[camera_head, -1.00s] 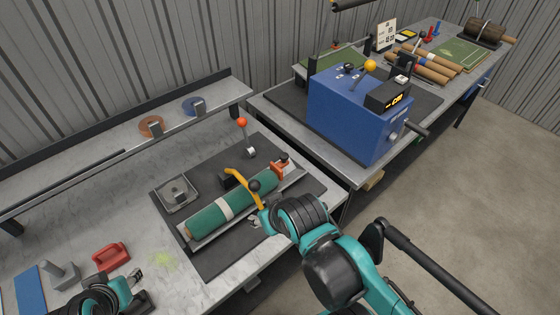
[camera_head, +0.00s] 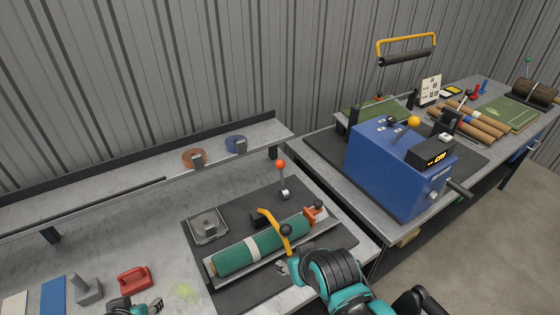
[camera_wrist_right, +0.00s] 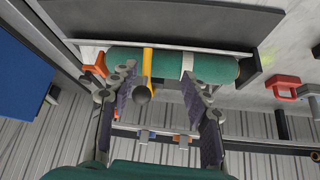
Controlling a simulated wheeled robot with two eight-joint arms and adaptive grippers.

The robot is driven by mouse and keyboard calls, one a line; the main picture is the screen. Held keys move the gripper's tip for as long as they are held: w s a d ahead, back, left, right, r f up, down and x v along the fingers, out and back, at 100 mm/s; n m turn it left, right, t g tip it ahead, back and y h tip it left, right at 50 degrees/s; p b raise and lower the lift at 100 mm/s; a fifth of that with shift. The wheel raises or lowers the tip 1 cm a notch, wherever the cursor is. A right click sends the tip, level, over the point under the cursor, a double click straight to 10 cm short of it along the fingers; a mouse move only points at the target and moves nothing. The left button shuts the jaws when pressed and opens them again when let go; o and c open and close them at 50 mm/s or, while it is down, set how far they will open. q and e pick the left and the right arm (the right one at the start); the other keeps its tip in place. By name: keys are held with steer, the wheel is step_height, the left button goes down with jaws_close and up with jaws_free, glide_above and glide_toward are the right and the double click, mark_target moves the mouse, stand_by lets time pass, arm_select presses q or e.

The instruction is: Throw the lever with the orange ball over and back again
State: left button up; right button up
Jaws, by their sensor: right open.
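The lever with the orange ball (camera_head: 281,165) stands about upright on a dark mat, behind a green turf roll (camera_head: 234,258) with a white band. I cannot make out the lever in the right wrist view. My right gripper (camera_head: 283,267) is in front of the roll, near the black ball of a yellow handle. In the right wrist view, my right gripper (camera_wrist_right: 160,88) is open, with the black ball (camera_wrist_right: 141,94) showing between its fingers; I cannot tell whether they touch it. My left gripper (camera_head: 152,306) is low at the left, partly cut off.
An orange clamp (camera_head: 315,213) sits at the roll's right end, near the lever. A square metal plate (camera_head: 208,228) lies left of the lever. A red handle (camera_head: 134,278) is near my left gripper. A blue machine (camera_head: 390,170) stands to the right.

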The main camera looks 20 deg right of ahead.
steer(key=shift+r, duration=0.1)
steer(key=c, duration=0.5)
steer(key=w+r, duration=0.1)
steer(key=r, duration=0.1)
steer(key=w+r+p, duration=0.1)
steer(key=w+r, duration=0.1)
steer(key=shift+w+d+r, duration=0.1)
steer(key=shift+d, duration=0.1)
jaws_close()
steer(key=w+d+r+g+p, duration=0.1)
steer(key=w+d+r+p, duration=0.15)
steer(key=w+r, duration=0.6)
steer(key=w+d+r+g+p, duration=0.15)
steer(key=w+r+p, duration=0.25)
steer(key=w, duration=0.9)
steer(key=w+d+f+g+p, duration=0.2)
steer(key=w+p, duration=0.3)
steer(key=w, duration=0.7)
steer(key=w+d+f+g+p, duration=0.1)
steer(key=w+d+f+p, duration=0.2)
steer(key=w+f, duration=0.4)
steer(key=shift+w+d+f, duration=0.2)
steer(key=shift+w+d, duration=0.1)
steer(key=shift+w, duration=0.25)
